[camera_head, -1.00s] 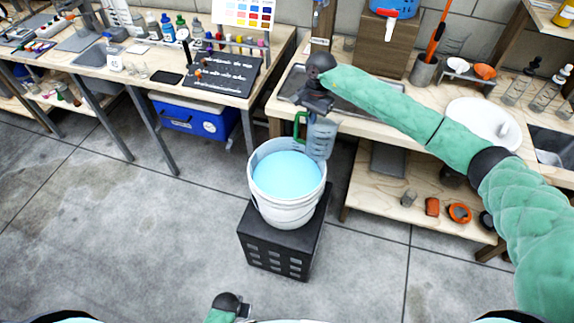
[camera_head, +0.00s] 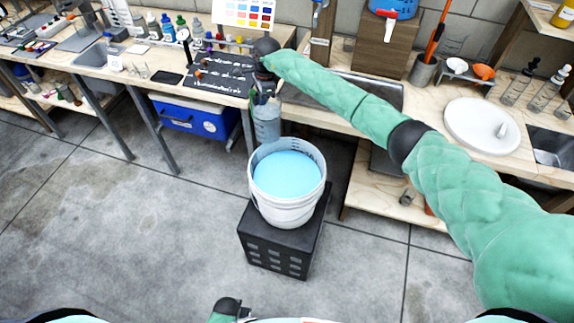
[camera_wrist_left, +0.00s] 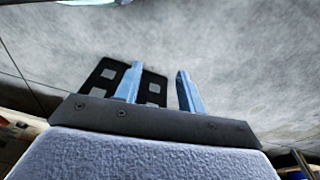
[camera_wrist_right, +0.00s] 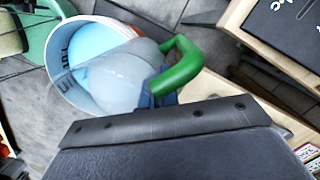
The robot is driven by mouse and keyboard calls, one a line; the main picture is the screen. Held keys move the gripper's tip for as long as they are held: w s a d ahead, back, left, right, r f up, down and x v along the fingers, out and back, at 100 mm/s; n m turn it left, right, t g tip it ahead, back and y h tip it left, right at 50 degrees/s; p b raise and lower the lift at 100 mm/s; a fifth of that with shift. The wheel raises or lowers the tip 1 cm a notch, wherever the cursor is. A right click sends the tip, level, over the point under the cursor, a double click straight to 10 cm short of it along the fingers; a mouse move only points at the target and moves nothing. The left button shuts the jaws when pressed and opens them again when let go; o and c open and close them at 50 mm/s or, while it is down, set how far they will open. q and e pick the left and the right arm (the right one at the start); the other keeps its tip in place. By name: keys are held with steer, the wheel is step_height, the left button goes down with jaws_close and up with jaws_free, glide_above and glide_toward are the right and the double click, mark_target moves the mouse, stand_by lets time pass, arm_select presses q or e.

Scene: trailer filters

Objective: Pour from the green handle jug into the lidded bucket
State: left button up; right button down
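The white bucket (camera_head: 285,208) stands upright on a black crate and shows pale blue inside its open top; I see no lid on it. The translucent jug (camera_head: 267,124) hangs just behind the bucket's back-left rim, close to upright. My right gripper (camera_head: 265,92) holds it from above. In the right wrist view its green handle (camera_wrist_right: 182,66) rises at the gripper and its clear body (camera_wrist_right: 112,78) overlaps the bucket's opening; the fingertips are mostly hidden. My left gripper (camera_wrist_left: 157,75) is empty, its two blue fingers apart, low in front of the crate.
The black crate (camera_head: 272,253) stands on open concrete floor. Behind it are a left bench with a black board (camera_head: 222,76) and a right bench with a tray and a white round lid-like disc (camera_head: 470,124). A blue cooler (camera_head: 193,118) sits under the left bench.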

mark_target(263, 115)
steer(key=shift+w+a+r+m, duration=0.1)
steer(key=shift+w+a+m, duration=0.15)
steer(key=shift+a, duration=0.4)
steer(key=shift+w+a+r+m, duration=0.1)
steer(key=shift+w+a+m, duration=0.1)
steer(key=shift+a, duration=0.5)
arm_select(q)
steer(key=shift+w+a, duration=0.4)
steer(key=shift+a, duration=0.25)
